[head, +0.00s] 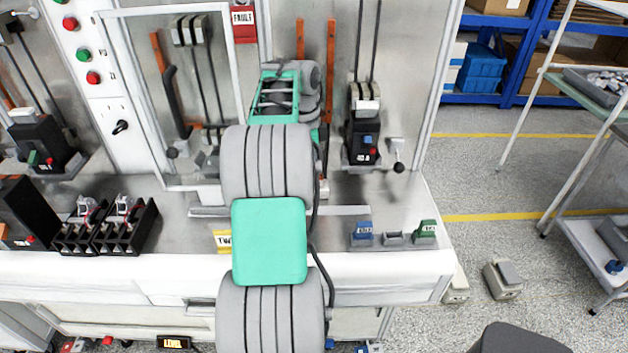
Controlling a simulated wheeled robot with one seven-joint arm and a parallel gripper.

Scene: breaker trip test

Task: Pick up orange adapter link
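I cannot clearly pick out an orange adapter link in the head view. Orange-brown upright bars stand on the metal back panel, one at the left (160,55) and two in the middle, the right one (330,70) longer in view. I cannot tell whether any of these is the link. My grey and green arm reaches forward over the middle of the bench and covers part of the panel and worktop. My gripper is hidden behind the arm's own links, so its fingers and anything in them do not show.
The metal worktop (390,200) holds black modules (125,226) at left and small blue (363,233) and green (425,229) blocks at right. A black breaker (363,140) is mounted right of my arm.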

